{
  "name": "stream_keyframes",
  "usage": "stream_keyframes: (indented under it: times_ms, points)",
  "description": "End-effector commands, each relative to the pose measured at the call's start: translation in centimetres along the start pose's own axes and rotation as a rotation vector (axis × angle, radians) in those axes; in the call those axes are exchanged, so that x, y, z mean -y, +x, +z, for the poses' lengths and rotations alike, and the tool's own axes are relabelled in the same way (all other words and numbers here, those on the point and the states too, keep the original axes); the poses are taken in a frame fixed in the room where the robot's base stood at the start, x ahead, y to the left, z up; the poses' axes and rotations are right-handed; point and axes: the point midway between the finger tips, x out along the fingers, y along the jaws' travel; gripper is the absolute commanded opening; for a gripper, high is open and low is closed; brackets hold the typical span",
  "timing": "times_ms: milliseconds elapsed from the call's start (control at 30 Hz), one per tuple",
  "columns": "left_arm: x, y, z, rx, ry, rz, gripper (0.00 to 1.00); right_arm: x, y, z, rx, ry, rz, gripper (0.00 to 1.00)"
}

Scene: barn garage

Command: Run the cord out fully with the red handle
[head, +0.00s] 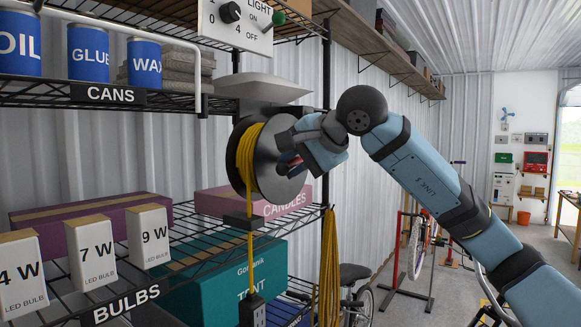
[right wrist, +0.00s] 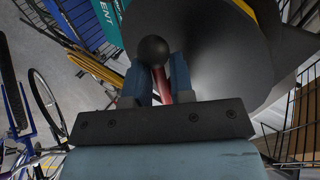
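The cord reel (head: 272,162) hangs below a grey bracket by the shelf, with yellow cord (head: 243,155) wound on it. A strand of cord drops from it through a black guide (head: 247,222) to a black socket block (head: 252,311). My right gripper (head: 292,162) is at the reel's outer face. In the right wrist view, the red handle (right wrist: 160,84) stands between its two blue fingers, which look shut on it. A black ball (right wrist: 153,50) shows at the handle's end. In the head view my fingers mostly hide the handle. My left gripper is out of view.
Wire shelves on the left hold blue cans (head: 88,52), bulb boxes (head: 92,250) and a teal tent box (head: 225,280). Yellow cord loops (head: 329,270) hang beside the shelf. A bicycle (head: 420,240) stands farther back. Open floor lies to the right.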

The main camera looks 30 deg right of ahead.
Motion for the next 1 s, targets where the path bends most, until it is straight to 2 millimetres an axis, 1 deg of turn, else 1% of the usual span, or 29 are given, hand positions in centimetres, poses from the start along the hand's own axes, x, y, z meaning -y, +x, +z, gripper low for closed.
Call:
stream_keyframes:
  times_ms: [167,400,533,700,1000]
  points:
    - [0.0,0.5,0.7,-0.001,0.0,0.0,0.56,-0.1,-3.3,0.0,-0.002,-0.001,-0.004,0.22]
    - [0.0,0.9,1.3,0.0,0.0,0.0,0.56,-0.1,-8.9,0.0,-0.002,-0.001,-0.003,0.22]
    - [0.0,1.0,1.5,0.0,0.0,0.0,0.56,-0.1,-11.1,0.0,-0.001,-0.001,-0.002,0.22]
    - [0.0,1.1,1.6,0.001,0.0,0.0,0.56,-0.1,-12.7,0.0,0.0,-0.001,0.0,0.22]
    - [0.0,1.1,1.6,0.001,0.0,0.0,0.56,-0.1,-13.0,0.0,0.001,-0.001,0.001,0.22]
